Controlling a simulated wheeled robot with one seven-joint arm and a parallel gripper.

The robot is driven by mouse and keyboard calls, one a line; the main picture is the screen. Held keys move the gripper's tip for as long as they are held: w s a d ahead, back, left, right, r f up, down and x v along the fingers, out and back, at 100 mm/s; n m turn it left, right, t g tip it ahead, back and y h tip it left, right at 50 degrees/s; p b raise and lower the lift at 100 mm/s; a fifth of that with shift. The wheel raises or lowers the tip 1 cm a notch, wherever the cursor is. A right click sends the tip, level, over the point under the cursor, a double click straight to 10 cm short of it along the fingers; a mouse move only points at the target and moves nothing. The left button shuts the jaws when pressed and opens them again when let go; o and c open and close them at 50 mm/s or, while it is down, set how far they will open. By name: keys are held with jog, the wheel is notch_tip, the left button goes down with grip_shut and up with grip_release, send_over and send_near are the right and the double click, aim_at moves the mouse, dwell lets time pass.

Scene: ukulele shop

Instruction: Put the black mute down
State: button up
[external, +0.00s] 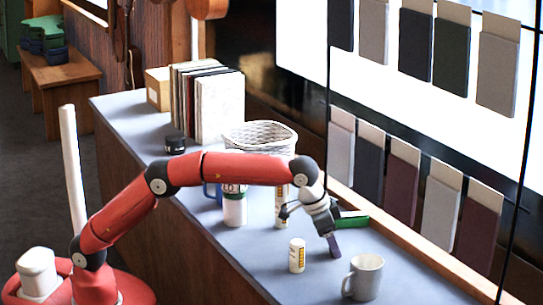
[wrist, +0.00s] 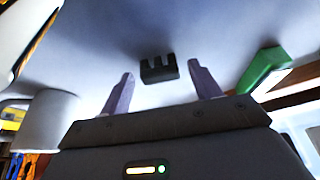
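The black mute (wrist: 158,68), a small dark block with prongs, lies against the grey-blue counter surface in the wrist view. It sits between and just beyond the tips of my gripper's two purple fingers (wrist: 162,84). There is a visible gap on each side, so the fingers do not appear to touch it. My gripper is open, and it points down close to the counter (external: 225,262) in the external view (external: 334,246). I cannot make out the mute in the external view; the gripper seems to hide it.
A green object (external: 352,219) lies just behind my gripper. A small yellow-labelled bottle (external: 297,255) stands to its left, and a grey mug (external: 363,276) stands in front. A white bottle (external: 235,207) and a wicker basket (external: 260,136) stand farther back. The counter's front left is clear.

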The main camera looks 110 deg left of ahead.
jog(key=shift+r, duration=0.3)
jog(key=s+d+r+p, duration=0.1)
jog(key=s+d+r, duration=0.2)
jog(key=s+r, duration=1.05)
jog(key=s+d+m+t+h, duration=0.1)
jog(key=s+d+m, duration=0.1)
jog(key=s, duration=1.1)
jog(key=s+d+f+m, duration=0.1)
jog(key=s+f, duration=0.6)
jog(key=s, duration=0.3)
jog(key=s+d+f+m, duration=0.1)
jog(key=s+d+f, duration=0.1)
jog(key=s+f, duration=0.6)
jog(key=shift+s+d+t+h, duration=0.15)
jog(key=shift+s+t+h, duration=0.2)
jog(key=shift+s, duration=0.8)
